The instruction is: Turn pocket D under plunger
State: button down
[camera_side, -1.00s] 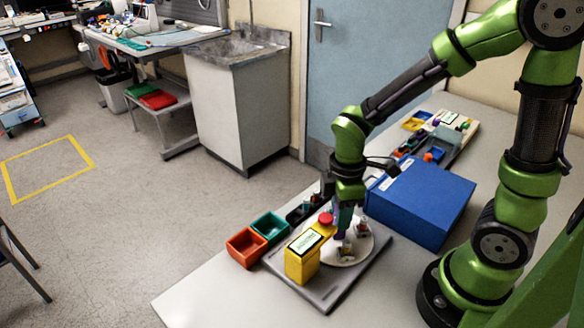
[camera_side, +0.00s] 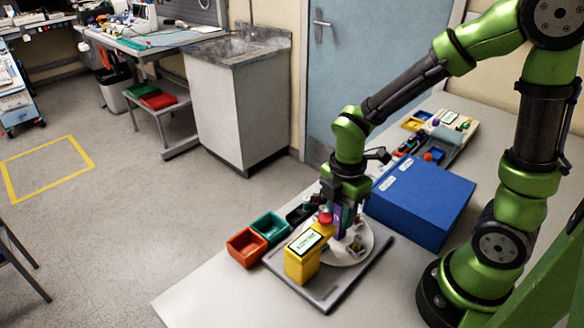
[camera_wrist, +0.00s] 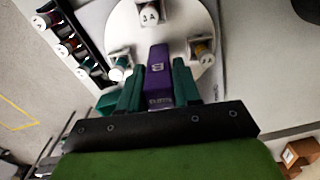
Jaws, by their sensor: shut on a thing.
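A round white turntable (camera_side: 368,244) lies on a grey base plate beside the yellow pump body (camera_side: 301,262). A red knob (camera_side: 325,219) tops the yellow arm next to the turntable. In the wrist view the turntable (camera_wrist: 177,28) carries small pockets with vials; one vial (camera_wrist: 150,16) at the top reads A. The block (camera_side: 337,217) also shows in the side view at the turntable. I cannot make out pocket D or the plunger's tip.
Orange (camera_side: 246,247) and teal (camera_side: 270,228) bins stand left of the plate. A black rack (camera_wrist: 75,32) of vials lies at left in the wrist view. A blue box (camera_side: 421,203) stands close on the right. The front table is clear.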

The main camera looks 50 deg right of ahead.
jog(key=shift+r+n, duration=0.1)
jog(key=shift+n, duration=0.9)
jog(key=c, duration=1.2)
grip_release()
jog(key=shift+o, duration=0.2)
notch_tip(320, 180, up, 17)
